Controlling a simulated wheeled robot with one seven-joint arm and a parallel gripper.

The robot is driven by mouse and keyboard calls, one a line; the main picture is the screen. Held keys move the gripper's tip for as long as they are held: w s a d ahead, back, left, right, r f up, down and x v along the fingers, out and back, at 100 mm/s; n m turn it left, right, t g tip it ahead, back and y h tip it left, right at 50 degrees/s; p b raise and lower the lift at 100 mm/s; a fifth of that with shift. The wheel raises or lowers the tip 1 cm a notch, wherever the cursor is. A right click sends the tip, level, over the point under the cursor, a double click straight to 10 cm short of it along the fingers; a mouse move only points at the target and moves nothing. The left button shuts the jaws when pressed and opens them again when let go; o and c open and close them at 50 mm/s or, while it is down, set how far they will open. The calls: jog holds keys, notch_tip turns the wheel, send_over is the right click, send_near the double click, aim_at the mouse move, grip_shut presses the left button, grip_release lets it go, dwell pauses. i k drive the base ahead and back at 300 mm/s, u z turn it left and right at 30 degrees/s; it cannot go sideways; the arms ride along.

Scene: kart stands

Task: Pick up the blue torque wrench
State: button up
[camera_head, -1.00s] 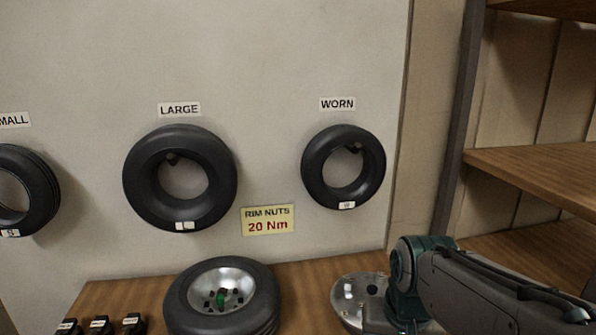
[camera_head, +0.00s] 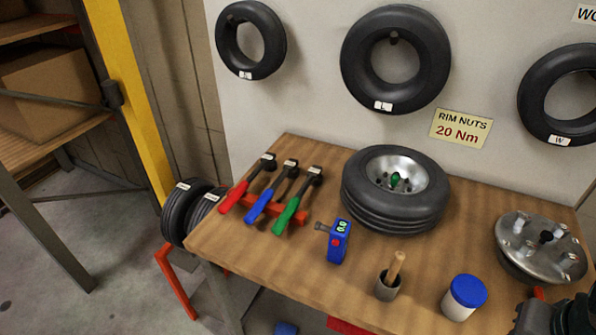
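The blue torque wrench (camera_head: 264,204) has a blue handle and a dark head with a small label. It lies between a red-handled wrench (camera_head: 236,194) on its left and a green-handled wrench (camera_head: 288,212) on its right. All three rest side by side on a red holder (camera_head: 299,217) at the left end of the wooden bench, handles toward the front edge. A dark part of my arm shows at the bottom right corner, far from the wrenches. My gripper's fingers are not in view.
On the bench (camera_head: 230,252) are a wheel (camera_head: 395,212), a blue gauge (camera_head: 339,243), a cup with a wooden handle (camera_head: 387,289), a blue-lidded jar (camera_head: 464,298) and a metal hub (camera_head: 540,262). Tyres stand left of the bench. A yellow post (camera_head: 135,105) stands at left.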

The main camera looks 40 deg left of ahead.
aim_at(291, 169)
jog(key=k, duration=1.15)
jog(key=u, duration=0.6)
jog(key=i, duration=0.6)
jog(key=u, duration=0.75)
jog(key=i, duration=0.65)
jog(key=u, duration=0.1)
